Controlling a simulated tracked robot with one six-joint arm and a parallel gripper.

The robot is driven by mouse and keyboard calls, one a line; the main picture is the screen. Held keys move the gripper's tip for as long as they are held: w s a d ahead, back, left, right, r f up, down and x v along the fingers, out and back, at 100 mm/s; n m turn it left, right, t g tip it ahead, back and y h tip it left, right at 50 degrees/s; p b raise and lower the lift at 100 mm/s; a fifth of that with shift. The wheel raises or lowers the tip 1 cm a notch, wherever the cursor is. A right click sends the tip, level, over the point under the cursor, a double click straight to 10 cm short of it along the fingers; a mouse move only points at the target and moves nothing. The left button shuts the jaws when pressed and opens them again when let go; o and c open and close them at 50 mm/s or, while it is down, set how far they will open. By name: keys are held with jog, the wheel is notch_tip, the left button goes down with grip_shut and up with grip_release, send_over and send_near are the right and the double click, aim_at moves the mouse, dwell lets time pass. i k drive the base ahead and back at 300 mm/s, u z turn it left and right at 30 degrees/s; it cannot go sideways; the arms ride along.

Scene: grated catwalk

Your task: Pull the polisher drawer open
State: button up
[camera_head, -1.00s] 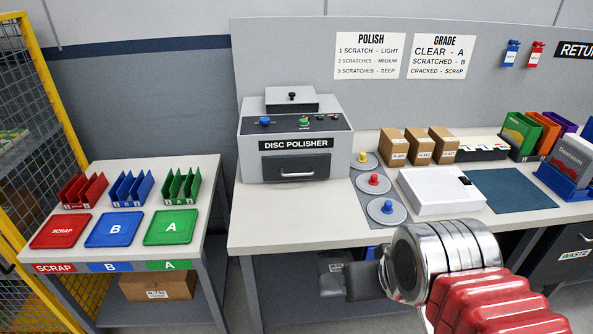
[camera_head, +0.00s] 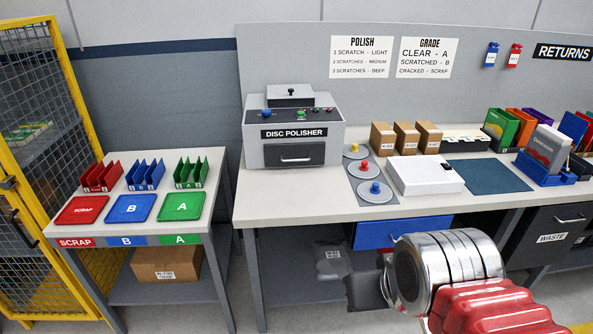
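The grey disc polisher (camera_head: 292,127) stands on the left end of the workbench. Its dark drawer (camera_head: 302,154) is in the front, below the "DISC POLISHER" label, with a light bar handle (camera_head: 296,160). The drawer front looks flush with the body, so it appears shut. My gripper (camera_head: 357,292) is low in front of the bench, below and to the right of the polisher and well apart from it. It is dark and seen from the side, and I cannot tell how its fingers stand. My chrome and red arm reaches in from the lower right.
Three grey discs with coloured knobs (camera_head: 376,191) lie right of the polisher, beside a white flat box (camera_head: 424,176) and small cartons (camera_head: 407,138). A blue drawer (camera_head: 398,232) is under the bench top. A sorting table (camera_head: 138,218) stands left, past a gap.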

aim_at(283, 154)
jog(key=k, duration=0.8)
jog(key=z, duration=0.05)
jog(key=i, duration=1.35)
jog(key=u, duration=0.85)
jog(key=i, duration=0.6)
jog(key=u, duration=0.35)
